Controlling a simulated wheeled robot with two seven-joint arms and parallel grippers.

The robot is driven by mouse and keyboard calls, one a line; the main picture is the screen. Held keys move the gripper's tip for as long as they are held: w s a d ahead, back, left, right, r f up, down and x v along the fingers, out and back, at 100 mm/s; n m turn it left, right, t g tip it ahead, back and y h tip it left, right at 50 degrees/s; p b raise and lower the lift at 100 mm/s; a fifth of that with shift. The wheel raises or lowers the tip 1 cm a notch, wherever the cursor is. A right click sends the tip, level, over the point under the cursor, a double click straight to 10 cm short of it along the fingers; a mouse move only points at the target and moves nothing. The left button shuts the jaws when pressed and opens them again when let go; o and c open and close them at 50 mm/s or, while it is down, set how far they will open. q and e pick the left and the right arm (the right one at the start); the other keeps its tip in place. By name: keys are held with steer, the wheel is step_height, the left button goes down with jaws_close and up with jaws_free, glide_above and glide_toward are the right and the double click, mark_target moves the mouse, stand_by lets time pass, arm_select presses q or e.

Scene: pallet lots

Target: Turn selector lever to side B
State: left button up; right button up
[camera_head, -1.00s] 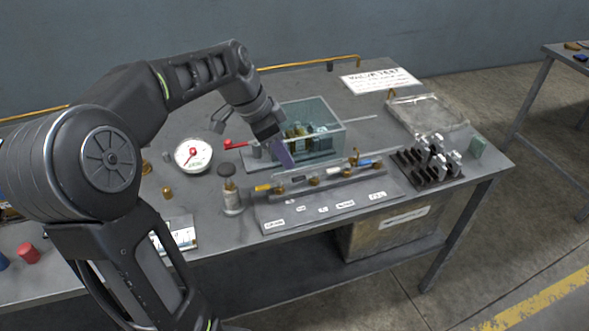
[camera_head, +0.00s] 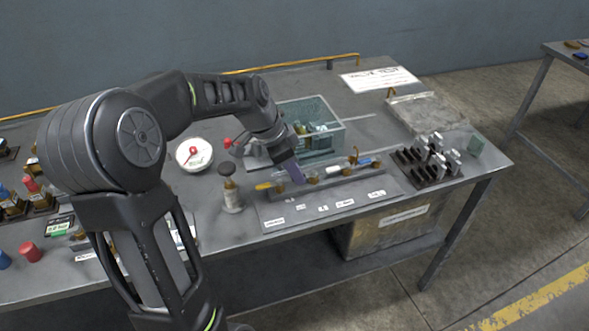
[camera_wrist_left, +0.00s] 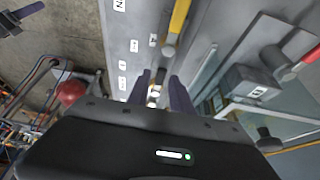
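A rail (camera_head: 325,178) on the table carries several small brass valves with coloured handles. Its yellow handle (camera_head: 264,186) is at the left end and also shows in the wrist view (camera_wrist_left: 179,16). A red-handled lever (camera_head: 229,143) stands behind the rail, partly hidden by my arm; it also shows in the wrist view (camera_wrist_left: 309,56). I cannot tell which lever is the selector, and side marks are unreadable. My left gripper (camera_head: 297,174) is low over the rail, right of the yellow handle. Its fingers (camera_wrist_left: 163,80) are apart, with a brass fitting between or below them; contact is unclear.
A clear-walled bin (camera_head: 325,125) stands behind the rail. A gauge (camera_head: 194,153) and a knobbed post (camera_head: 231,190) are to its left. A black rack (camera_head: 428,163) stands at the right. A labelled plate (camera_head: 290,215) lies in front.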

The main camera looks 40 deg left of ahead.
arm_select(q)
jaws_close()
